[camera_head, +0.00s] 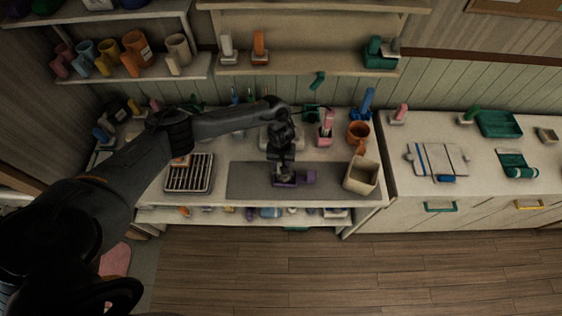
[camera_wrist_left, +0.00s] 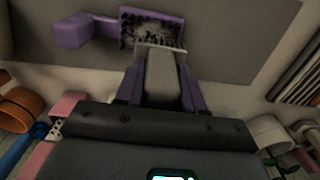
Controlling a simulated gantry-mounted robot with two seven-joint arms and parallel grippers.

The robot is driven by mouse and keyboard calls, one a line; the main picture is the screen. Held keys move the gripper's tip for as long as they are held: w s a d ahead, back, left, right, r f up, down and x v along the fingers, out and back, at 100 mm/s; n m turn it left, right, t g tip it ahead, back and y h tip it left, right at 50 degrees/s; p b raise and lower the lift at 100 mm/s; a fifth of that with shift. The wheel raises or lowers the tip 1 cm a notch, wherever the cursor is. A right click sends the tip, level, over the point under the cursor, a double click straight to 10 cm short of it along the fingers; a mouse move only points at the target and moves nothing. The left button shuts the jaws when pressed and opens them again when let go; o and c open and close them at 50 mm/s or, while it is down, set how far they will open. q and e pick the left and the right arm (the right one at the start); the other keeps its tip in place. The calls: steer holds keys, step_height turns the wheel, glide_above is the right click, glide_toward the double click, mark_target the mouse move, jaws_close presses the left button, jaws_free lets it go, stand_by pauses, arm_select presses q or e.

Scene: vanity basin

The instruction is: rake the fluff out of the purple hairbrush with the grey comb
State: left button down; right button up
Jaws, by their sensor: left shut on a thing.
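The purple hairbrush (camera_head: 308,176) lies on the dark grey mat (camera_head: 245,180). In the left wrist view the hairbrush (camera_wrist_left: 72,31) has its handle to the left and its bristle head facing up. Grey fluff (camera_wrist_left: 150,32) sits among the dark bristles. My left gripper (camera_head: 284,171) is over the brush head, pointing down. In the left wrist view my left gripper (camera_wrist_left: 161,92) is shut on the grey comb (camera_wrist_left: 160,72). The comb's toothed edge is at the near rim of the brush head; I cannot tell whether it touches the bristles. My right gripper is not in view.
An orange pot (camera_head: 358,132) and a pink holder (camera_head: 326,136) stand behind. Shelves with mugs hang above the counter.

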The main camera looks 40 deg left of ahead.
arm_select(q)
steer(key=shift+s+d+r+p, duration=0.15)
steer(key=shift+s+d+p, duration=0.55)
steer(key=shift+s, duration=0.1)
steer(key=shift+w+a+f+b, duration=0.2)
steer(key=shift+w+a+b, duration=0.1)
steer(key=shift+w+b, duration=0.05)
steer(key=shift+w+a+b, duration=0.3)
steer(key=shift+w+a, duration=0.15)
steer(key=shift+w, duration=0.1)
steer(key=shift+s, duration=0.15)
steer(key=shift+s+d+p, duration=0.6)
steer(key=shift+s+d, duration=0.1)
steer(key=shift+s, duration=0.05)
steer(key=shift+f, duration=0.1)
